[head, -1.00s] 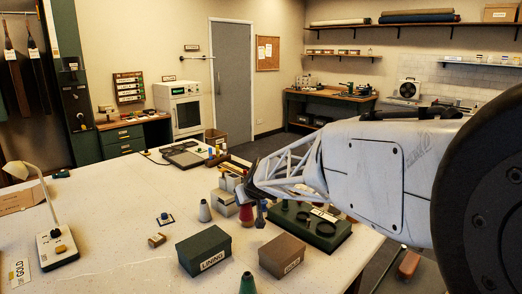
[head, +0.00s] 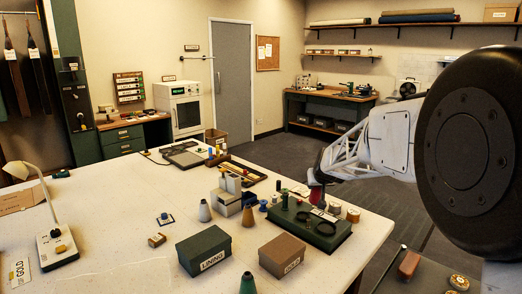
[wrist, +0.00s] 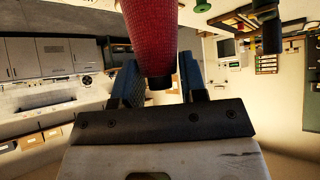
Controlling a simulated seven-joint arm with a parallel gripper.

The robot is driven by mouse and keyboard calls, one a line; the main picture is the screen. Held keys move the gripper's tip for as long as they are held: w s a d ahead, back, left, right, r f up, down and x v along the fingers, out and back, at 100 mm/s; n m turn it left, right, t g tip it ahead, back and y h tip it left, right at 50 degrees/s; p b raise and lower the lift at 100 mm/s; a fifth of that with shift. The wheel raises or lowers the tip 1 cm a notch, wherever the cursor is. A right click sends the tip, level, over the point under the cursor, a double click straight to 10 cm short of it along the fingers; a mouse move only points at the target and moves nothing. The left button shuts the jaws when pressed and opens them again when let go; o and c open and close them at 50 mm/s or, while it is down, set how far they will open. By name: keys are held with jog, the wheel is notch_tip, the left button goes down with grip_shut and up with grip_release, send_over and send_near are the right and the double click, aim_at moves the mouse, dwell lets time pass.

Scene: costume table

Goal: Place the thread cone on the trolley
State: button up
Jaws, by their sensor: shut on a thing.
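A red thread cone (head: 316,196) hangs from my gripper (head: 318,177) in the head view, above the right end of the green thread stand on the table. In the wrist view the red cone (wrist: 152,35) sits between the two blue-padded fingers of my gripper (wrist: 160,85), which are shut on it. A grey surface at the lower right (head: 432,286), partly cut off by the frame and my arm, looks like the trolley.
The green stand (head: 318,237) holds spools and dark rings at the table's right edge. A LINING box (head: 204,250) and brown box (head: 282,254) sit in front.

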jog(key=shift+m+h, duration=0.3)
jog(key=shift+m, duration=0.1)
jog(key=d, duration=0.2)
jog(key=w+d, duration=0.1)
jog(key=d, duration=0.1)
jog(key=shift+d, duration=0.4)
jog(key=a, duration=0.7)
